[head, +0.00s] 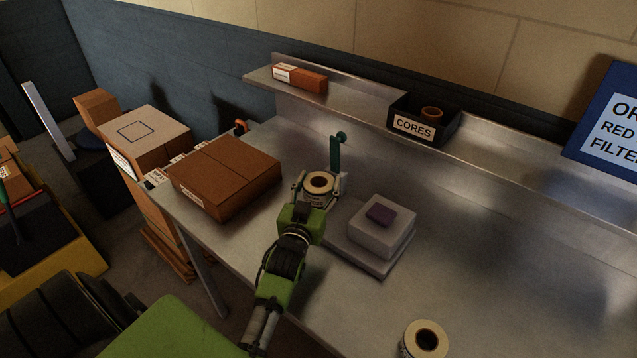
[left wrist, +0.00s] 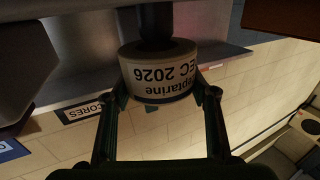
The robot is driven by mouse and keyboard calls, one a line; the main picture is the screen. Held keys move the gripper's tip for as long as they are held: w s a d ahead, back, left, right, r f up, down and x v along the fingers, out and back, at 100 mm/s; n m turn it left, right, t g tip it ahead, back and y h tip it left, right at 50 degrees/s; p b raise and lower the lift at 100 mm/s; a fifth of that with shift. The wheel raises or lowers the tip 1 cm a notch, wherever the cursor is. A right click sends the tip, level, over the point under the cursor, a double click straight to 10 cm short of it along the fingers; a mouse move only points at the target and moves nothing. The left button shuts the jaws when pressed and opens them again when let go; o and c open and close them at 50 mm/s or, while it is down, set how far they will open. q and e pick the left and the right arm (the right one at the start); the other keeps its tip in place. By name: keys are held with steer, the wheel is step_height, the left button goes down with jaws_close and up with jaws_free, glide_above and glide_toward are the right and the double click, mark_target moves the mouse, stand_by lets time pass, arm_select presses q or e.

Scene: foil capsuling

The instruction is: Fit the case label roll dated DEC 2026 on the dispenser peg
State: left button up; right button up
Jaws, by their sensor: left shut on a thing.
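A cream label roll (head: 319,182) with a tan core is in my left gripper (head: 319,188). In the left wrist view the roll (left wrist: 160,75) appears upside down and its print ends in "eptarine" and "DEC 2026". The fingers (left wrist: 165,98) are shut on its sides. A green upright (head: 335,155) with a round knob stands just behind the roll. In the left wrist view a dark cylinder (left wrist: 155,22) meets the roll's end face; I cannot tell whether the roll is around it. My right gripper is not in view.
Another label roll (head: 425,340) rests at the front of the metal table. A pale block with a purple pad (head: 381,213) stands right of my gripper, and a brown carton (head: 225,172) to the left. The back shelf holds a black CORES bin (head: 424,120) and an orange box (head: 300,78).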

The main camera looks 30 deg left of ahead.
arm_select(q)
steer(key=shift+f+b, duration=0.3)
steer(key=shift+f, duration=0.05)
steer(key=o, duration=1.3)
steer(key=v, duration=0.7)
steer(key=shift+s+d, duration=0.15)
steer(key=shift+s, duration=0.1)
